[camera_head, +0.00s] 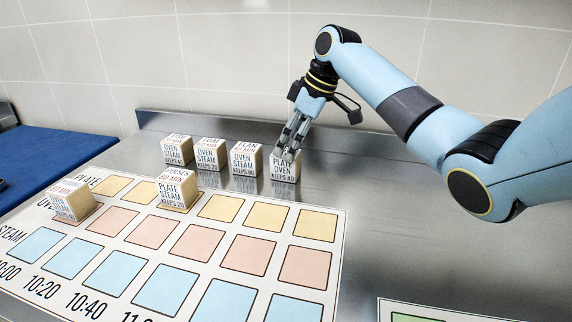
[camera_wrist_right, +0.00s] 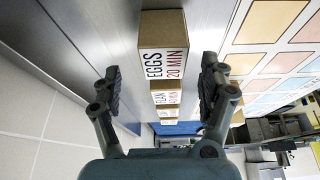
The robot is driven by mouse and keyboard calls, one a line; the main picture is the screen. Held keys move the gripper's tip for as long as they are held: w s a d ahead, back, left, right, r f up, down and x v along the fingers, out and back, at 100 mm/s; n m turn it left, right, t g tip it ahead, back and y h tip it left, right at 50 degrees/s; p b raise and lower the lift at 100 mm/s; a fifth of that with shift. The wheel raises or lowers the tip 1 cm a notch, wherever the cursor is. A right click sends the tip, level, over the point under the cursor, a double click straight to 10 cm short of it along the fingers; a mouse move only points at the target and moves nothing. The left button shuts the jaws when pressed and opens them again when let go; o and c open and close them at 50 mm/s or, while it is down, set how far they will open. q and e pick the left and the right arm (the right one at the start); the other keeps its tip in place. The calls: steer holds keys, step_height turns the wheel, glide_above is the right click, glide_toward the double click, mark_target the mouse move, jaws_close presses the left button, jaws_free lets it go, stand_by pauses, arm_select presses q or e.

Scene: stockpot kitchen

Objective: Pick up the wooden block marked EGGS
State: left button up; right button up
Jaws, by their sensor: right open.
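The wooden block marked EGGS (camera_wrist_right: 163,45) shows in the right wrist view, upright ahead of the fingers, with its top reading EGGS 20 MIN. In the head view it is the rightmost block of the back row (camera_head: 283,168), with PLATE OVEN on its front. My right gripper (camera_head: 291,145) is over that block in the head view and hides part of its top. In the right wrist view the right gripper (camera_wrist_right: 160,88) has its two fingers spread wide, with nothing held between them. My left gripper is not in view.
Blocks marked FLAN (camera_head: 245,160) and others stand in a row left of EGGS on the steel counter (camera_head: 360,190). Two blocks, one marked PLATE STEAM (camera_head: 174,192), stand on the printed chart (camera_head: 338,240) in front. A tiled wall (camera_head: 230,60) rises behind.

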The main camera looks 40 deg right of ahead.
mark_target(286, 152)
steer(key=x, duration=0.4)
steer(key=shift+s+a+f, duration=0.1)
steer(key=shift+s+f, duration=0.05)
steer(key=c, duration=1.4)
